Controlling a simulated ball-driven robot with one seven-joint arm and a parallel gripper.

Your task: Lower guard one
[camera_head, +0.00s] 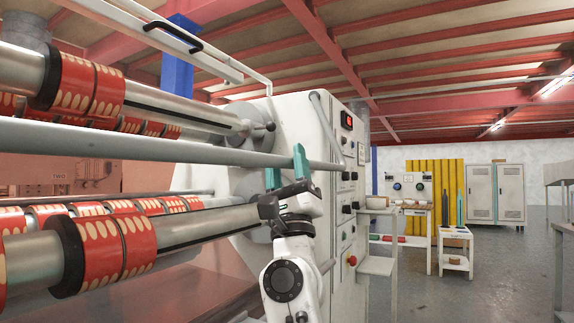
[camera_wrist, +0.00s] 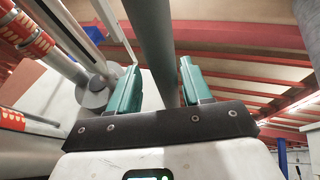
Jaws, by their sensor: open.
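A long grey bar (camera_head: 150,143) runs across the front of the machine. A white frame (camera_head: 215,60) with a black handle (camera_head: 172,37) is raised above the rollers. No label shows which of these is guard one. My gripper (camera_head: 287,171) is open at the right end of the grey bar, with its teal fingers pointing up. In the wrist view, the grey bar (camera_wrist: 158,45) shows in the gap between the open fingers (camera_wrist: 155,85). I cannot tell whether it lies fully between them or just beyond. No grip on it shows.
Rollers with red tape reels (camera_head: 92,85) fill the left side, above and below the bar. The white machine cabinet (camera_head: 310,120) with its control panel stands right behind my gripper. Small tables (camera_head: 455,236) stand farther right, with open floor (camera_head: 420,295) before them.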

